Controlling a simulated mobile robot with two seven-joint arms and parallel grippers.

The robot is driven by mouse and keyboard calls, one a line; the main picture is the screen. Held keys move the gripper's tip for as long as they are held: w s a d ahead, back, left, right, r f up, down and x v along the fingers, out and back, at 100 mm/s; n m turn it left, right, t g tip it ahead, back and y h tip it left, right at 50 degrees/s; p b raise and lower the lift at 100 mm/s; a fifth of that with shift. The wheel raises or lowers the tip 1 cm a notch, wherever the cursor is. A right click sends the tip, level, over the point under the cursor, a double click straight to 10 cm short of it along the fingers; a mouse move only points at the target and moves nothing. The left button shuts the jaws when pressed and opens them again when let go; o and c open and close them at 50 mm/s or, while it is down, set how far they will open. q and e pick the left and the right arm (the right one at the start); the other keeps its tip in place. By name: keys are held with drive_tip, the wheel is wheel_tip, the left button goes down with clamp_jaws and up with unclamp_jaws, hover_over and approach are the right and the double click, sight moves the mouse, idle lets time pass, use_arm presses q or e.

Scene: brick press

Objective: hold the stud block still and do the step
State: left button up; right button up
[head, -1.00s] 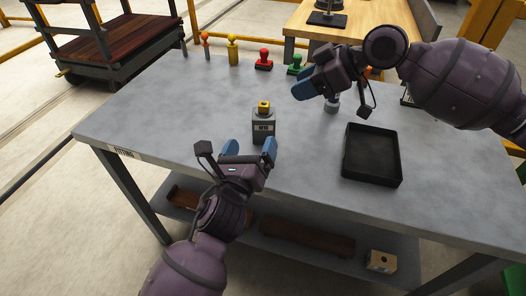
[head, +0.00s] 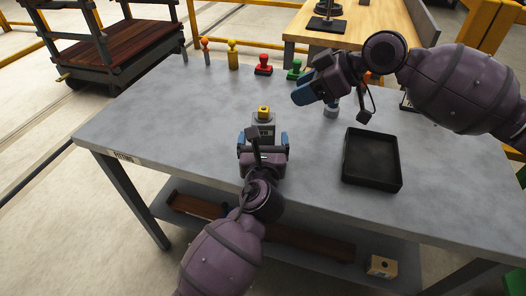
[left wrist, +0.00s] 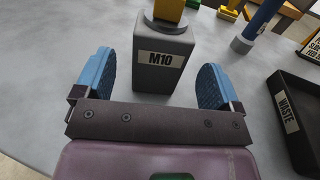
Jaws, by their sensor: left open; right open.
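The stud block is a dark grey block (head: 265,131) standing upright on the table, with a yellow piece (head: 264,112) on top. In the left wrist view the block (left wrist: 160,80) carries a white label reading M10. My left gripper (head: 263,142) is open at the near side of the block. In the left wrist view its blue fingers (left wrist: 155,82) are spread to either side of the block, with a gap on both sides. My right gripper (head: 303,93) is open and empty above the table, right of the block.
A black tray (head: 346,170), labelled WASTE in the left wrist view, lies to the right. A grey-based tool (head: 331,110) stands below my right gripper. Orange (head: 205,45), yellow (head: 233,54), red (head: 263,65) and green (head: 296,70) knobbed pieces line the back edge. The table's left side is clear.

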sight(264, 126)
use_arm(q)
drive_tip(key=shift+w, duration=2.75)
drive_tip(key=shift+c, duration=0.4)
drive_tip(key=c, duration=1)
